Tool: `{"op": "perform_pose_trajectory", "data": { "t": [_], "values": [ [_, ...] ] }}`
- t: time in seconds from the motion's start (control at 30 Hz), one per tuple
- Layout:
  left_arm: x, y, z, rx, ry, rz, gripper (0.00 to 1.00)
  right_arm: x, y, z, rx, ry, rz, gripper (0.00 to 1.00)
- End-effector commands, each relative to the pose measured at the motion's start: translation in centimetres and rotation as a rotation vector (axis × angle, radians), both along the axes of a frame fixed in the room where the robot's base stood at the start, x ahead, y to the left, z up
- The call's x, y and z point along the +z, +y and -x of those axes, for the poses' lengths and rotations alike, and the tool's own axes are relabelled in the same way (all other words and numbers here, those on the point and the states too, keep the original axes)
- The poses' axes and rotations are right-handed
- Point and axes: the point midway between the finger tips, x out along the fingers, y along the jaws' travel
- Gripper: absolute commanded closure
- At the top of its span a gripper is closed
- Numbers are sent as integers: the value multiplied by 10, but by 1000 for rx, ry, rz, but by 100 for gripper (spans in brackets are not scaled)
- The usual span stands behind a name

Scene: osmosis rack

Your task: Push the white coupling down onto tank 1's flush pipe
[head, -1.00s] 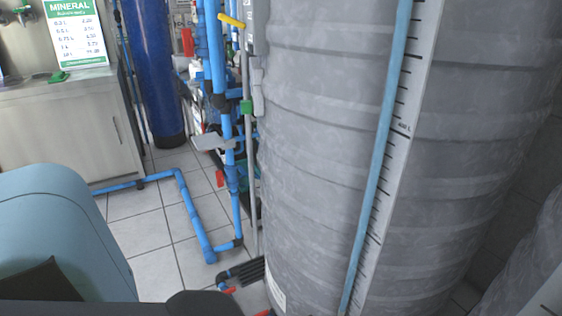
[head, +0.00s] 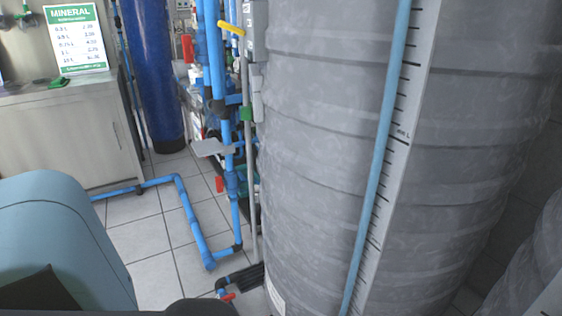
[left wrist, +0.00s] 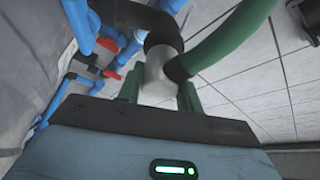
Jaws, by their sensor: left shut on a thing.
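My left gripper (left wrist: 160,88) shows at the middle of the left wrist view, with one green finger on each side of a pale grey-white coupling (left wrist: 156,84). It is shut on the coupling. A black elbow (left wrist: 163,32) meets the coupling's far end, and a green hose (left wrist: 228,42) joins from the right through a black collar. I cannot tell which pipe is tank 1's flush pipe, or how far the coupling sits on it. A large grey ribbed tank (head: 330,130) fills the right of the head view; no number shows on it. My right gripper is in neither view.
Blue pipes (head: 188,215) run along the tiled floor left of the tank. Red-handled valves (left wrist: 110,70) and blue pipes crowd the left of the left wrist view. A steel cabinet (head: 75,140) and a dark blue cylinder (head: 155,80) stand behind.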

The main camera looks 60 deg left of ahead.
Motion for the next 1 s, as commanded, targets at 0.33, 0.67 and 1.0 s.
{"op": "perform_pose_trajectory", "data": {
  "t": [0.33, 0.67, 1.0],
  "values": [
    [-5, 0, 0, 0, 0, 0, 58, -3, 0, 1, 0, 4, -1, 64],
    [-5, 0, 0, 0, 0, 0, 39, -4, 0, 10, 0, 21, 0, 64],
    [23, -10, -6, 0, -5, 2, 39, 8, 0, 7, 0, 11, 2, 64]
  ]
}}
